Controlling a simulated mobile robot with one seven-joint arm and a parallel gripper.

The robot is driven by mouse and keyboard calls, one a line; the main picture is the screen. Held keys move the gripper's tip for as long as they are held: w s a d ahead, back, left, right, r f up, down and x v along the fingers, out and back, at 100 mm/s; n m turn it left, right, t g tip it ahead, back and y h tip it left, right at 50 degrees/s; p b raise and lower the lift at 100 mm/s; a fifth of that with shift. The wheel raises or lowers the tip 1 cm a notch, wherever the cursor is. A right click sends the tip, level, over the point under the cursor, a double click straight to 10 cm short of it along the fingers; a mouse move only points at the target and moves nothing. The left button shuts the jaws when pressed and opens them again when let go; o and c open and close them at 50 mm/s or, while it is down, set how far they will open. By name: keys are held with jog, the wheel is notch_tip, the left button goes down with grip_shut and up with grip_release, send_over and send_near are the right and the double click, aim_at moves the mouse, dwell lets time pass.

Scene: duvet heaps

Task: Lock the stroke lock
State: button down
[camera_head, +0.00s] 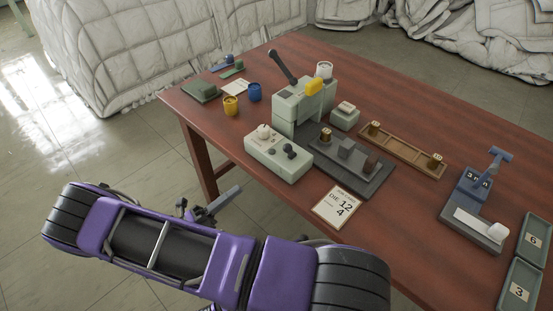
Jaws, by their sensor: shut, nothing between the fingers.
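A pale green press-like machine (301,105) stands at the middle of the table, with a dark lever (283,67) slanting up to the left. A yellow block (314,87) sits on the upper right side of the machine; I cannot tell for sure whether it is the stroke lock, or whether it is locked. A white round part (323,70) shows just above it. My gripper (228,195) is small and partly hidden behind my purple arm, off the table's near left edge. It looks shut and empty, well apart from the machine.
A control box (279,155) with knobs and a dark base plate (350,166) with blocks lie before the machine.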

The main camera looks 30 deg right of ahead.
aim_at(289, 151)
jog(key=x, duration=1.4)
jog(key=shift+p, duration=0.35)
